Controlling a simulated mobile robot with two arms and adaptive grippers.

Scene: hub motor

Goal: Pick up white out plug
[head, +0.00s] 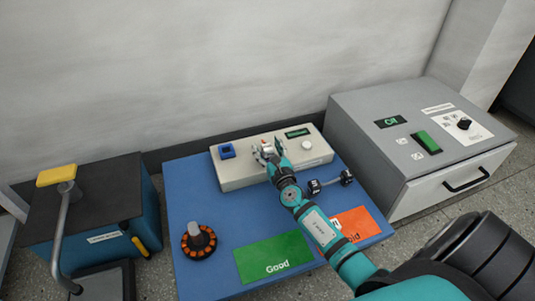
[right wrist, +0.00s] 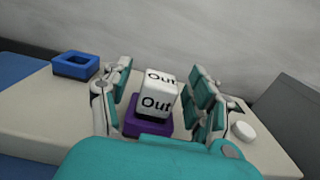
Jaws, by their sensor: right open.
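The white out plug (right wrist: 158,98) is a white block marked "Out" on two faces. In the right wrist view it stands upright in a purple socket (right wrist: 147,119) on the cream test box (head: 237,174). My right gripper (right wrist: 160,100) is open, with one finger on each side of the plug. A gap shows on both sides. In the head view the right gripper (head: 267,152) is over the middle of the box and mostly hides the plug. My left gripper is not in view.
A blue square socket (head: 227,151) and a white round button (head: 306,145) are on the box. The blue table holds a hub motor (head: 198,240), a green "Good" mat (head: 272,257), an orange mat (head: 362,224) and a dumbbell-shaped part (head: 330,184). A grey machine (head: 370,120) stands at right.

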